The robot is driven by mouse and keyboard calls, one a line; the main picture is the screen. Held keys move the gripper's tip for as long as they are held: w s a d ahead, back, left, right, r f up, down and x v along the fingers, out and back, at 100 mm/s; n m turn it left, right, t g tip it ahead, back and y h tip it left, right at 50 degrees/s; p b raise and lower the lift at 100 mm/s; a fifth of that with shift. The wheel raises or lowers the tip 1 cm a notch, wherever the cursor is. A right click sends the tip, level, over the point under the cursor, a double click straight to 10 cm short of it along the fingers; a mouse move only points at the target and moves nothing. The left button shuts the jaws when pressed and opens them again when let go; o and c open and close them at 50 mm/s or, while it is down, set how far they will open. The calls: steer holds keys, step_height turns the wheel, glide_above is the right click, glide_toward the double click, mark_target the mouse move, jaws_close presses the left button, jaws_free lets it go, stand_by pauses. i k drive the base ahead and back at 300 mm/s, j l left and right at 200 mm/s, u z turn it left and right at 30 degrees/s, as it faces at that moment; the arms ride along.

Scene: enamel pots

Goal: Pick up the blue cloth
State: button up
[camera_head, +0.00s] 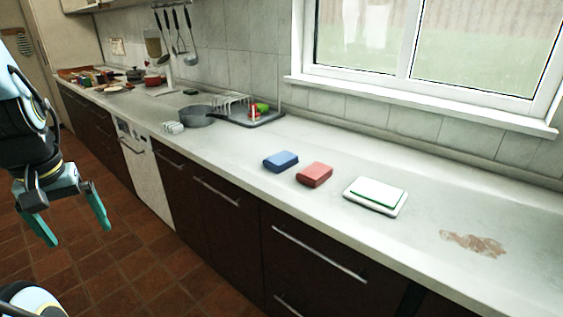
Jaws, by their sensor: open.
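A blue folded cloth (281,161) lies flat on the white countertop (245,168), near its front edge, at the middle of the view. A red folded cloth (314,174) lies just to its right, with a small gap between them. My gripper (72,228) is at the left of the view, over the floor in front of the cabinets. Its two teal fingers are spread apart and point down, with nothing between them. It is well away from the blue cloth.
A white and green block on a white tray (375,196) lies right of the red cloth, and a brown stain (472,243) is farther right. A grey pan (196,116) and a drying rack tray (254,119) stand to the left. Dark cabinets (225,220) with bar handles front the counter.

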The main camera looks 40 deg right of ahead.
mark_target(280, 161)
steer(key=z, duration=1.15)
steer(key=i+u, duration=0.35)
steer(key=i, duration=1)
